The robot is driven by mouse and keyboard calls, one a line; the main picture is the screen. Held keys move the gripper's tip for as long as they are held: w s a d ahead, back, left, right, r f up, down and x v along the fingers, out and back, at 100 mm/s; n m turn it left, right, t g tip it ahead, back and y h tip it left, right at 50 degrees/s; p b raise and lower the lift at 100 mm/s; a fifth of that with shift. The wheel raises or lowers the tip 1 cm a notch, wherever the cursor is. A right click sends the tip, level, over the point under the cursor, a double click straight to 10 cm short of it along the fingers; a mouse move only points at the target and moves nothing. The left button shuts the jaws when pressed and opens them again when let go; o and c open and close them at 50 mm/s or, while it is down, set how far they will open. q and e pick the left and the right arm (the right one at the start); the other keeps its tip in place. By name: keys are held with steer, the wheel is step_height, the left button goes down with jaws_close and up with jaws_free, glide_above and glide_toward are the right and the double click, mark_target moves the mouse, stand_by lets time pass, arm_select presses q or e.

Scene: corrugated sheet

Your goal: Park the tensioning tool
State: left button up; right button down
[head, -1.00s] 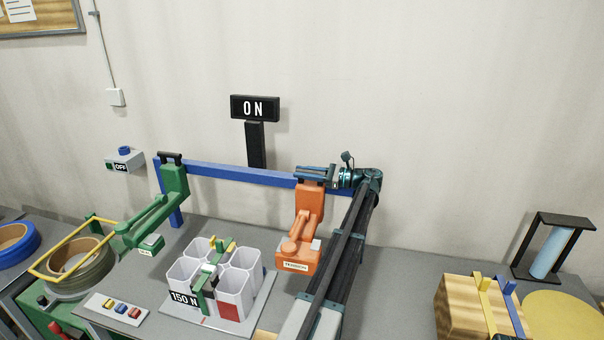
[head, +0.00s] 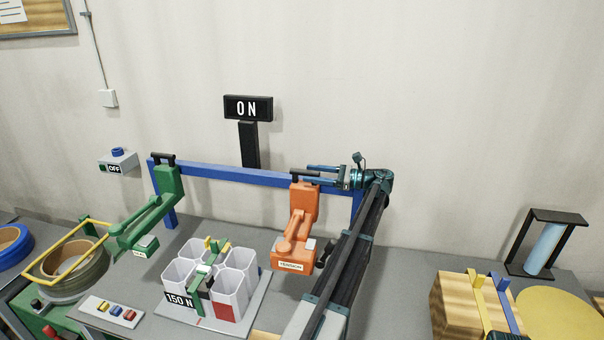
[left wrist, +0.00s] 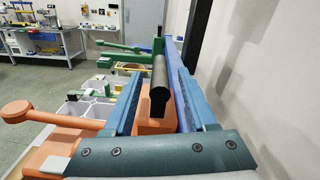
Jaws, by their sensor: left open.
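The orange tensioning tool (head: 303,215), labelled TENSION, hangs at the right part of the blue rail (head: 235,174), its black top grip (head: 302,178) uppermost. My left gripper (head: 310,172) is open just right of that grip, its fingers pointing left. In the left wrist view the black grip (left wrist: 159,82) shows between the two spread blue fingers; I see no finger closed on it. The orange body (left wrist: 152,126) is partly hidden below the gripper. A green tool (head: 150,212) hangs at the rail's left end.
A wall box (head: 117,160) reads OFF. A strapped wooden block (head: 450,305) lies at right. The wall is close behind the rail.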

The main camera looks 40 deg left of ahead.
arm_select(q)
steer(key=v, duration=0.9)
steer(key=s+d+f+n+t+h, duration=0.2)
steer(key=s+d+f+h, duration=0.3)
steer(key=d, duration=1)
steer(key=s+d+f+n+t+h, duration=0.2)
steer(key=s+d+f, duration=0.7)
steer(key=s+d, duration=0.5)
steer(key=s+d+f+n+t+h, duration=0.2)
steer(key=s+d+f+t+h, duration=0.2)
steer(key=d, duration=1.2)
steer(key=s+f+h, duration=0.3)
steer(key=s, duration=0.2)
steer(key=shift+s+f+t+h, duration=0.2)
steer(key=shift+f+t+h, duration=0.1)
steer(key=shift+f, duration=0.05)
steer(key=shift+d, duration=0.1)
